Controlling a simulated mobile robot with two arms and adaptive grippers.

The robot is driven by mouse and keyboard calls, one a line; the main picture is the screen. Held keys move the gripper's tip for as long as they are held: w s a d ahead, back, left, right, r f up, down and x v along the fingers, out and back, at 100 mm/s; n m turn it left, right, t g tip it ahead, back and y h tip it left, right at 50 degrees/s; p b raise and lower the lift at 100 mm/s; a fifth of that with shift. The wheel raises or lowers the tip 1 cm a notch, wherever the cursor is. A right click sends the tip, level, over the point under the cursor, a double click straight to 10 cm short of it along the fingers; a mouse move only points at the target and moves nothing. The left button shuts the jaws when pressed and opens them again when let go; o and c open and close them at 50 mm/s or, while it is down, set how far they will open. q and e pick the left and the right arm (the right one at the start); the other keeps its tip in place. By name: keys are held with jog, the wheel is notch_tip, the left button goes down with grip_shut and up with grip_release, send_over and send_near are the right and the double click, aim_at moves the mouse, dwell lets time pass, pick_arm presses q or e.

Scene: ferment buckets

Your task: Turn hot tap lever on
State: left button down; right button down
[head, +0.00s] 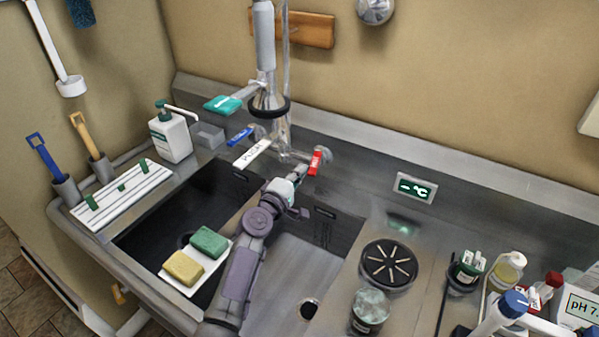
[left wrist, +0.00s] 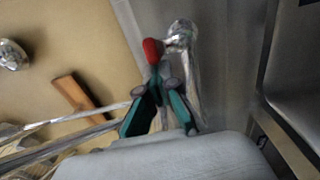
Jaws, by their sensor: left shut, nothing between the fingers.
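The hot tap lever is the red lever (head: 315,162) on the right side of the wall tap, beside the steel tap body (head: 283,140). In the left wrist view the red lever end (left wrist: 151,50) sits just beyond the fingertips, with its chrome valve (left wrist: 183,38) to the right. My left gripper (head: 303,173) reaches up over the sink from the front, close to the red lever. In the left wrist view its green-sided fingers (left wrist: 159,72) are shut together with nothing between them. I cannot tell whether the tips touch the lever. My right gripper is out of view.
A blue lever (head: 240,137) and a white labelled tag (head: 252,153) are left of the tap. A white tray (head: 207,272) holds green and yellow sponges. A glass jar (head: 370,311) and bottles (head: 467,268) stand on the right. A wall temperature display (head: 415,189) is right of the tap.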

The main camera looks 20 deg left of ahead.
aim_at(313, 175)
pick_arm(q)
jog(key=d, duration=0.3)
jog(key=shift+s+d, duration=0.1)
jog(key=shift+d, duration=0.25)
jog(key=shift+w+d, duration=0.2)
jog(key=shift+d, duration=0.6)
jog(key=shift+w+d, duration=0.15)
jog(key=shift+d, duration=0.6)
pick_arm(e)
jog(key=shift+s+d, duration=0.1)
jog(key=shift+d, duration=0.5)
